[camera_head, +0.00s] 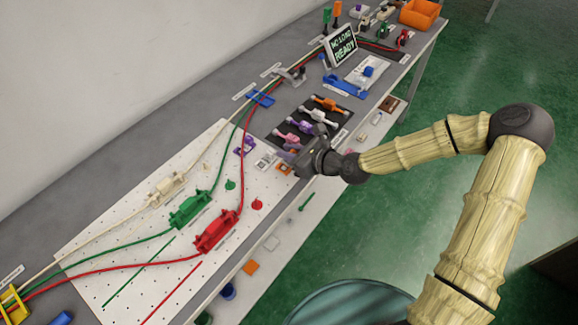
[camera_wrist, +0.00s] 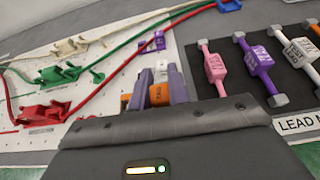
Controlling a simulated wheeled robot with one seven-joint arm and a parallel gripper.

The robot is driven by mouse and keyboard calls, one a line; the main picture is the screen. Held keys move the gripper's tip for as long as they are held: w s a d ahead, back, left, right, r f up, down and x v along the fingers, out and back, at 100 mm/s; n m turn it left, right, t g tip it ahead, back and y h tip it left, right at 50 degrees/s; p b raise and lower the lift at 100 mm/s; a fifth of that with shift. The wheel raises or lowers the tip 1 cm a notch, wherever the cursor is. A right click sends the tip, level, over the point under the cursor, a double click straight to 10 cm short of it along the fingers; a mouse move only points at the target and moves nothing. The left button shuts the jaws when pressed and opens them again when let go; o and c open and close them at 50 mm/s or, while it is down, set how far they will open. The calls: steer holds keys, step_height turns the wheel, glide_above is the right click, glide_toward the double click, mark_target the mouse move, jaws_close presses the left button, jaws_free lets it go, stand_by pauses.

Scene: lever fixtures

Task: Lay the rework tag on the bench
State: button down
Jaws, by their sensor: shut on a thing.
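My gripper (camera_head: 297,158) is low over the bench (camera_head: 222,62), beside the black mat. In the wrist view, its two purple-grey fingers (camera_wrist: 161,92) are closed about an orange piece with dark marks (camera_wrist: 158,95), apparently the rework tag. More orange (camera_wrist: 125,102) shows left of the left finger, and orange also shows below the gripper in the head view (camera_head: 284,169). Whether these are one piece, and whether it touches the bench, I cannot tell. My gripper hides much of it.
A white tag (camera_head: 265,162) and a purple piece (camera_head: 245,146) lie just left of my gripper. The black mat (camera_head: 275,138) carries several coloured connectors. Red (camera_head: 215,233) and green (camera_head: 190,209) fixtures with cables stand on the white pegboard (camera_head: 115,240).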

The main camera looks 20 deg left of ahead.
steer(key=shift+f, duration=0.75)
steer(key=shift+f, duration=1.85)
steer(key=shift+f, duration=0.15)
steer(key=c, duration=1.3)
jaws_free()
steer(key=shift+c, duration=0.2)
